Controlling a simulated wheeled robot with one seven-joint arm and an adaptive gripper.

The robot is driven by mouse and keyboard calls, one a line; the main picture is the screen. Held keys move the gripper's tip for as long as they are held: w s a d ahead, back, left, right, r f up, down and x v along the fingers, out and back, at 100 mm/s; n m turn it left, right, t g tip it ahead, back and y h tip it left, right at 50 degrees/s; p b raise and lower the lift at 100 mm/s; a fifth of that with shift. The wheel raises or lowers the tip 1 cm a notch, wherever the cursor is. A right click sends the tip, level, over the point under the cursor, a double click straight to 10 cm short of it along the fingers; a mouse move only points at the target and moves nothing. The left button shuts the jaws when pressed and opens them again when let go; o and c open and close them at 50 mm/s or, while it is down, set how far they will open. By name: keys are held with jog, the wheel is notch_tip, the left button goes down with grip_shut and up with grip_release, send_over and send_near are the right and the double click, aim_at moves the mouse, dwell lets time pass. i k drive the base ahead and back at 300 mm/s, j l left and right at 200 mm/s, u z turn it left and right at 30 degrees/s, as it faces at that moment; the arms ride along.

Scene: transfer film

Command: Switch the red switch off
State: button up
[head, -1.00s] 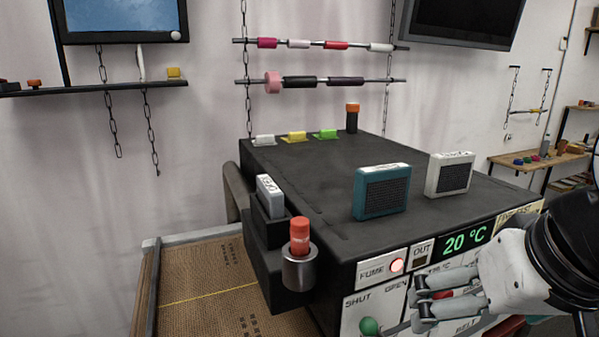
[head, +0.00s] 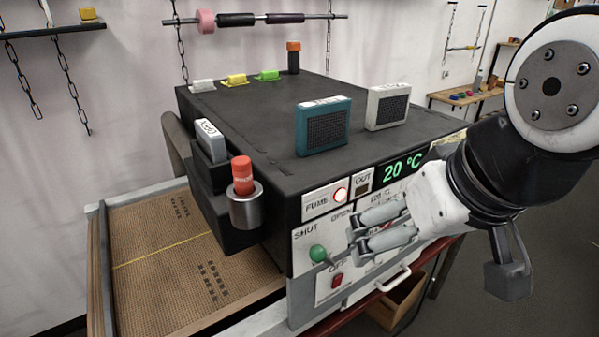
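The red switch (head: 337,281) is a small red rocker on a white panel low on the front of the black machine (head: 232,95). Lettering above it is partly readable and seems to say "OFF". I cannot tell which way the rocker is tipped. My gripper (head: 356,242) is in front of the machine's front panel, above and to the right of the switch and apart from it in the picture.
A green-knobbed lever (head: 318,254) sticks out just above the switch, left of my fingertips. A lit FUME button (head: 340,195) and a 20 °C display (head: 404,166) are higher up. A drawer handle (head: 394,279) is at lower right. A holder (head: 245,208) carries a red-capped bottle.

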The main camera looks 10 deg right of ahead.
aim_at(337, 282)
jog(key=k+j+z, duration=0.15)
jog(key=l+u, duration=0.3)
jog(key=k+u, duration=0.1)
jog(key=u, duration=0.4)
jog(key=k+j+u, duration=0.1)
jog(key=j+u, duration=0.25)
jog(key=j, duration=0.3)
jog(key=j+z, duration=0.4)
jog(key=j, duration=0.15)
jog(key=k, duration=0.05)
